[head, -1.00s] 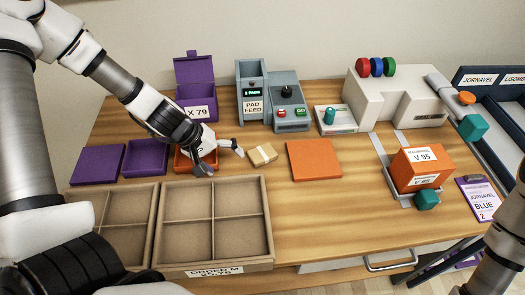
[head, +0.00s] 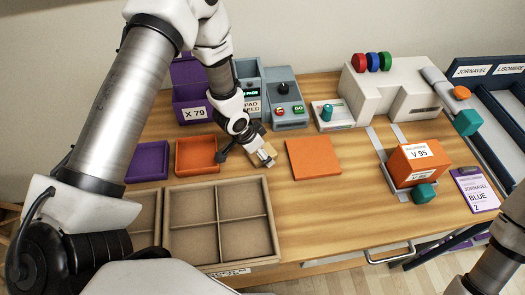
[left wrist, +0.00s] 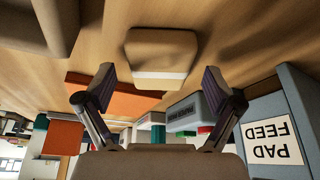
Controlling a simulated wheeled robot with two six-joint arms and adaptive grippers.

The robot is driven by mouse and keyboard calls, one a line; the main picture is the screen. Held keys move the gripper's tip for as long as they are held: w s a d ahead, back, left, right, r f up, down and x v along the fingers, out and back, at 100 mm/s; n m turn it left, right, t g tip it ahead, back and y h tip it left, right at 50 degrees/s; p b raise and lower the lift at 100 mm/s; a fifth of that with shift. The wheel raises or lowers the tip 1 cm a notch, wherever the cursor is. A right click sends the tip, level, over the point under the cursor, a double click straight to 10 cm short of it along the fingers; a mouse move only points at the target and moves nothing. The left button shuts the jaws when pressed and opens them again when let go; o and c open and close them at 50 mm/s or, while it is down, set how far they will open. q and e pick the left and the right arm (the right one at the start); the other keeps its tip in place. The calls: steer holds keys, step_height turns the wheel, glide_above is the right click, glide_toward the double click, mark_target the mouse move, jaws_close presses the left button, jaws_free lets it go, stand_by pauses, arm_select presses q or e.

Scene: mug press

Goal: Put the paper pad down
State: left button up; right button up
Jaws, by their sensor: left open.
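The paper pad (head: 266,158), a small tan block with a white band, lies on the table between the orange tray and the flat orange panel. In the left wrist view the pad (left wrist: 162,50) sits just beyond the fingertips, centred on the gap. My left gripper (left wrist: 160,84) is open and empty, its fingers spread apart with nothing between them. In the head view the left gripper (head: 244,144) is low at the pad's left, partly covering it. Contact between fingers and pad cannot be told. My right gripper is out of view; only part of its arm shows.
The orange tray (head: 197,153) and divided box (head: 270,226) are close by. The pad feed machine (head: 249,100) and grey control box (head: 289,108) stand behind. The flat orange panel (head: 314,157) lies to the right. Bare table lies in front of the panel.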

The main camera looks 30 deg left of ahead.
arm_select(q)
steer(key=shift+f, duration=0.2)
steer(key=c, duration=1)
steer(key=shift+r, duration=0.15)
steer(key=shift+c, duration=0.2)
steer(key=shift+w+r, duration=0.1)
steer(key=shift+r, duration=0.3)
step_height(320, 180, up, 9)
steer(key=shift+p, duration=0.3)
